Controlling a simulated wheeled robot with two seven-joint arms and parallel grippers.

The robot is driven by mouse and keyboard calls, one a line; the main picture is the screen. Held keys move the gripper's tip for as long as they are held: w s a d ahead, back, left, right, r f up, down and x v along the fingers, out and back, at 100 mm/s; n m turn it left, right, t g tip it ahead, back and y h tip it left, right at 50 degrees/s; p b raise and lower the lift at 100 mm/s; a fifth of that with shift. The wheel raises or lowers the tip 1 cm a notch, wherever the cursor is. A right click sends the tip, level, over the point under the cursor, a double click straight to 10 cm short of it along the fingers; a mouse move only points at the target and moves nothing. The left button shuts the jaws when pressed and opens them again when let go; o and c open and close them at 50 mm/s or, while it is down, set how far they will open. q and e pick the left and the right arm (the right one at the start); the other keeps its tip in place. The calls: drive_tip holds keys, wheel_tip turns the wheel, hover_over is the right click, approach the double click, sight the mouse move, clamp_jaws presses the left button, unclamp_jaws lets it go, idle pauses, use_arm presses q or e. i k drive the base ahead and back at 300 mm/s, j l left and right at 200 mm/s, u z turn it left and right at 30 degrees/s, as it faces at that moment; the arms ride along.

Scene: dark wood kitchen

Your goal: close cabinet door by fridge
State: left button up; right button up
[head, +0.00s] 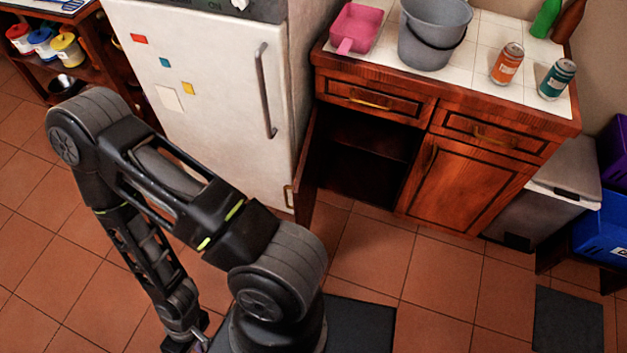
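The cabinet door (308,165) next to the fridge (215,75) stands open. It is seen nearly edge-on, swung out from the left side of the wooden cabinet (470,185), close beside the fridge. The dark cabinet opening (365,155) shows to its right, with a shelf inside. My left arm bends up and back down at the left. My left gripper (187,338) is low at the bottom edge, well away from the door and partly cut off; its finger opening cannot be made out. My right gripper is not in view.
A pink scoop (356,26), a grey bucket (433,35) and two cans stand on the white tiled counter. A grey bin (540,205) stands right of the cabinet. Shelves with jars (66,48) are at the left. Tiled floor (370,250) before the opening is clear.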

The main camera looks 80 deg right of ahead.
sight(304, 187)
drive_tip(key=i+z, duration=0.2)
drive_tip(key=z, duration=0.25)
drive_tip(key=i+z, duration=0.15)
drive_tip(key=z, duration=0.35)
drive_tip(key=i+z, duration=0.2)
drive_tip(key=z, duration=0.25)
drive_tip(key=i+j+z, duration=0.15)
drive_tip(key=z, duration=0.35)
drive_tip(key=i+z, duration=0.25)
drive_tip(key=z, duration=0.2)
drive_tip(key=i+j+z, duration=0.1)
drive_tip(key=z, duration=0.4)
drive_tip(key=i+j+z, duration=0.25)
drive_tip(key=z, duration=0.2)
drive_tip(key=i+j+z, duration=0.2)
drive_tip(key=z, duration=0.3)
